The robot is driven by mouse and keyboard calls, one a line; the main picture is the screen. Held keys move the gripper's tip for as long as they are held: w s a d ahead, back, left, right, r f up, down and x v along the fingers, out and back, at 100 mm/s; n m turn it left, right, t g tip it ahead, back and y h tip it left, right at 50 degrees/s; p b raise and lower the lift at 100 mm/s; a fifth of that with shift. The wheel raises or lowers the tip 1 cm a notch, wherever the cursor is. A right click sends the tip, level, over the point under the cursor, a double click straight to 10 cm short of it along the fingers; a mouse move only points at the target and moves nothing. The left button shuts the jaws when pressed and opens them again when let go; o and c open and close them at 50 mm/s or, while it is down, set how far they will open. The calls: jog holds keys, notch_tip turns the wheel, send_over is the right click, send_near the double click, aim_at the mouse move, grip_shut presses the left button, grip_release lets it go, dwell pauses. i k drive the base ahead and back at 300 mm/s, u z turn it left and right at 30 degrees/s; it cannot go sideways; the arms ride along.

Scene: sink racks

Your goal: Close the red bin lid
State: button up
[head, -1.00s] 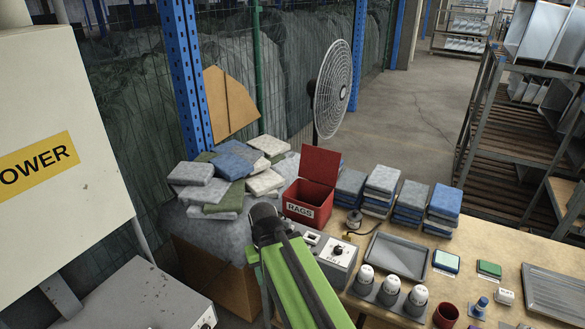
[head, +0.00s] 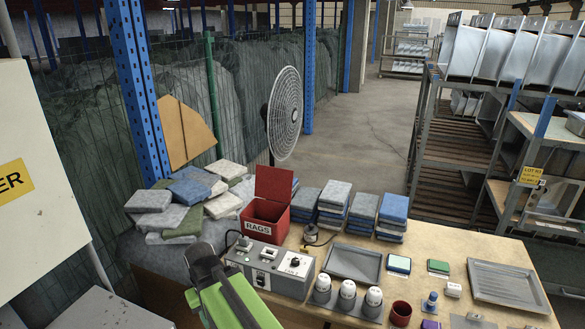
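The red bin (head: 264,228), labelled RAGS, stands at the back left of the workbench. Its red lid (head: 274,184) is open and stands up at the back of the bin, leaning slightly. The bin's dark inside shows below it. My green arm with a dark rounded joint comes up from the bottom edge, in front of and to the left of the bin, apart from the lid. My gripper's fingers do not show in this view.
Folded cloths (head: 185,205) are heaped left of the bin, and cloth stacks (head: 335,207) stand to its right. A grey control box (head: 270,267) sits in front of it. A fan (head: 285,113) stands behind. A shallow grey tray (head: 353,263) lies to the right.

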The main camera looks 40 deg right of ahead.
aim_at(273, 184)
jog(key=z, duration=0.2)
jog(key=i, duration=1.55)
jog(key=u, duration=0.75)
